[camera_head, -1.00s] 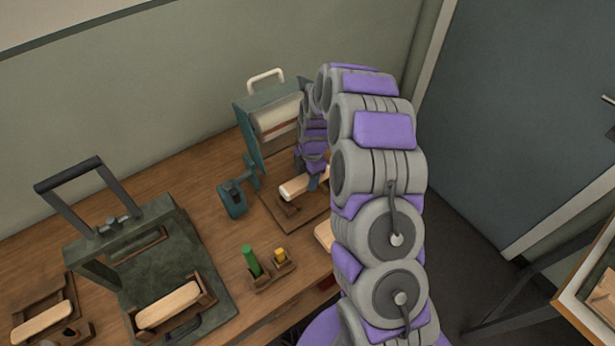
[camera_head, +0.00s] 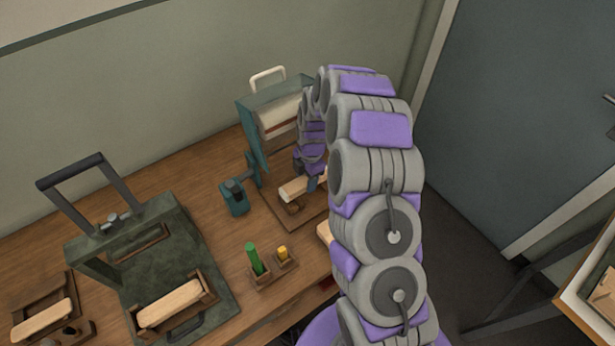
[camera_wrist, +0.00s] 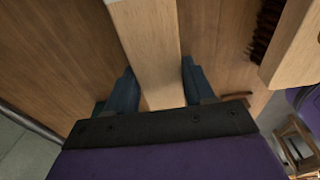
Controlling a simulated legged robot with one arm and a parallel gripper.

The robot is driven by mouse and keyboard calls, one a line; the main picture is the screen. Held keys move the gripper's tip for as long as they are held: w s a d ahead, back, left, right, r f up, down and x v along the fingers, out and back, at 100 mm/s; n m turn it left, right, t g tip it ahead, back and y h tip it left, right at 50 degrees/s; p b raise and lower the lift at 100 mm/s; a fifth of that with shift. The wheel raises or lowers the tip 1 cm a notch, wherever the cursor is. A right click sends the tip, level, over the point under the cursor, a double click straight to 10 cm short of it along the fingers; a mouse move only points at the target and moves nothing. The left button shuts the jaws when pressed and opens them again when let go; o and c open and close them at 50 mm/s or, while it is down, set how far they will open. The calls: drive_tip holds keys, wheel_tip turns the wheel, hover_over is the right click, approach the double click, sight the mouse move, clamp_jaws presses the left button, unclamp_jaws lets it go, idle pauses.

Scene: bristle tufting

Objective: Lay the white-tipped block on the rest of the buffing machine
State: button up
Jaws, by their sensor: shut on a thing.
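My gripper (camera_head: 312,184) is shut on a pale wooden block (camera_head: 294,189) in front of the buffing machine. In the wrist view, my gripper (camera_wrist: 158,85) has a blue finger on each side of the block (camera_wrist: 147,40). A white tip is not clear now. The buffing machine (camera_head: 245,125) is a teal housing with a pale roller and a white handle on top. The block is over the small wooden rest (camera_head: 293,208) on the machine's base board. I cannot tell whether the block touches the rest. My arm hides part of the machine and board.
A teal clamp-like part (camera_head: 235,198) stands left of the base board. A small holder (camera_head: 259,280) has green and yellow pegs. A dark green press (camera_head: 195,250) with a block in a cradle stands at left. Another pale block (camera_head: 324,233) lies by the bench's front edge.

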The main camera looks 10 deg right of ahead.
drive_tip(key=shift+a+f, duration=0.25)
drive_tip(key=shift+f, duration=0.25)
drive_tip(key=shift+d+f, duration=0.35)
drive_tip(key=shift+f, duration=0.05)
drive_tip(key=shift+f+b, duration=0.2)
drive_tip(key=shift+b, duration=0.15)
drive_tip(key=shift+s+f, duration=0.1)
drive_tip(key=shift+f, duration=0.15)
clamp_jaws()
drive_tip(key=shift+a, duration=0.1)
drive_tip(key=o, duration=0.8)
unclamp_jaws()
drive_tip(key=o, duration=0.4)
drive_tip(key=shift+a, duration=0.15)
drive_tip(key=o, duration=0.4)
drive_tip(key=shift+c, duration=0.2)
